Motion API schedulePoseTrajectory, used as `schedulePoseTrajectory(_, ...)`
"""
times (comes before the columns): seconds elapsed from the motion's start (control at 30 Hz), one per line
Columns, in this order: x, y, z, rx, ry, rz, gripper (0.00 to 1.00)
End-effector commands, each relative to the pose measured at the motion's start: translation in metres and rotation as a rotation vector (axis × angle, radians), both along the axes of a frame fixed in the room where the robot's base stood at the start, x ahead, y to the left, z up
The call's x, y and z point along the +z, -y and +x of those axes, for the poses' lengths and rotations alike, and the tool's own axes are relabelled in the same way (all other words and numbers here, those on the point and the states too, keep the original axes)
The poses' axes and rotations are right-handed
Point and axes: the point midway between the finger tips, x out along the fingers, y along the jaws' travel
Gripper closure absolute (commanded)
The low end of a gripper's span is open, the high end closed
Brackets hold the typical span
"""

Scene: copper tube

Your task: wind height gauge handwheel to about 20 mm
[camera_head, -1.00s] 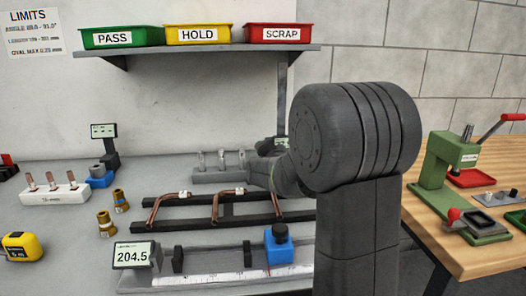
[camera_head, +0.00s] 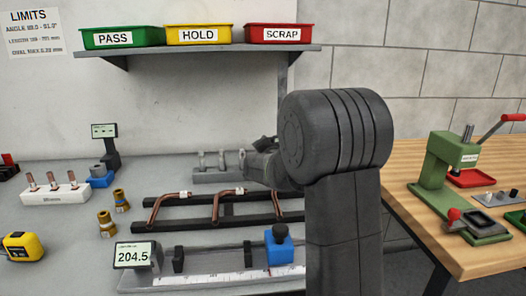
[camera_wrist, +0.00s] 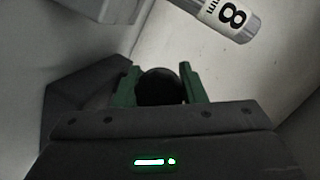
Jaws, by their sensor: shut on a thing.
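In the wrist view, my gripper (camera_wrist: 159,72) has its two green fingers on either side of a dark round part, which looks like the handwheel (camera_wrist: 160,88). The fingers are shut on it. The lower edge of the round part is hidden by the gripper body. In the head view my arm hides the gripper's fingers and the handwheel. I cannot make out the height gauge's scale or reading in either view.
In the wrist view a grey cylinder marked 8 mm (camera_wrist: 228,14) lies close by at the upper right. In the head view, a black rack (camera_head: 175,227) with copper tubes and a length gauge reading 204.5 (camera_head: 134,254) stand left of my arm. The wooden bench (camera_head: 420,215) is right.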

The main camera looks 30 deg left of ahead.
Motion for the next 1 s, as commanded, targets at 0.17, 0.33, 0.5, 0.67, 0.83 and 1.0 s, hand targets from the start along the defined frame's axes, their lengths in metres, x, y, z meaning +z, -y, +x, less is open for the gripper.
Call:
schedulePoseTrajectory(0.17, 0.0012, 0.0006, 0.0, -0.001, 0.019, -0.031, 0.85)
schedulePoseTrajectory(0.33, 0.0034, 0.001, 0.0002, -0.001, 0.068, -0.093, 0.85)
schedulePoseTrajectory(0.5, 0.0047, 0.0013, 0.0002, 0.0, 0.137, -0.175, 0.85)
schedulePoseTrajectory(0.67, 0.0039, 0.0016, 0.0002, 0.0, 0.202, -0.254, 0.85)
schedulePoseTrajectory(0.83, 0.0016, 0.002, 0.0003, 0.0, 0.264, -0.327, 0.85)
schedulePoseTrajectory(1.0, -0.0001, 0.0024, 0.0006, -0.001, 0.31, -0.379, 0.85)
